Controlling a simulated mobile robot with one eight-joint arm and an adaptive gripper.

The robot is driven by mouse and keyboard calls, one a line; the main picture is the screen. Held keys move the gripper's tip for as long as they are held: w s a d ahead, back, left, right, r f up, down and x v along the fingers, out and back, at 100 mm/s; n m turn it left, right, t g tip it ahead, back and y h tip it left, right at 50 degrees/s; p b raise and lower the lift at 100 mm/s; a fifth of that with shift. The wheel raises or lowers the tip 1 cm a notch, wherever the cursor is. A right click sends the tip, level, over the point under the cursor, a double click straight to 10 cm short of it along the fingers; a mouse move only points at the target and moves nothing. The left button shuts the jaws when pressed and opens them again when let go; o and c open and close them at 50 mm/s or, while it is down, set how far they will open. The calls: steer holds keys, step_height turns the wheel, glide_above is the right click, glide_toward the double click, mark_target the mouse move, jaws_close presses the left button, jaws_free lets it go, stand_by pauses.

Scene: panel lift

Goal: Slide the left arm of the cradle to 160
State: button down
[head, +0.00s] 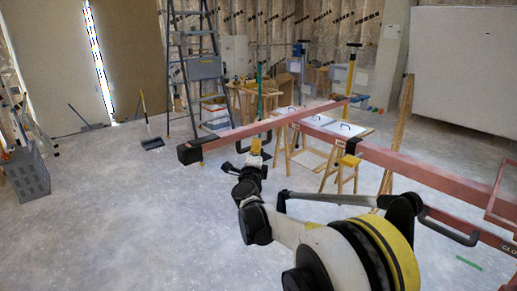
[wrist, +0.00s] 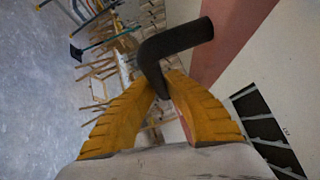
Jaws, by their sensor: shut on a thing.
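The cradle's left arm (head: 235,136) is a long dusty-red bar with a black end block (head: 190,152). It reaches out to the left from the cradle's red crossbar (head: 400,165). A black bent handle (wrist: 178,42) stands out from the red arm, which also shows in the wrist view (wrist: 232,32). My gripper (wrist: 160,92) has its yellow fingers closed around the handle's stem. In the head view my gripper (head: 256,143) is just in front of the left arm. A dark plate with white marks (wrist: 262,122) lies right of the fingers; I cannot read its value.
A stepladder (head: 197,65) and wooden workbenches (head: 255,95) stand behind the cradle. A grey crate (head: 27,173) is at far left. Floor at front left is clear.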

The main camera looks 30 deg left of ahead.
steer(key=c, duration=1.4)
jaws_free()
steer(key=v, duration=1.2)
steer(key=shift+r, duration=0.1)
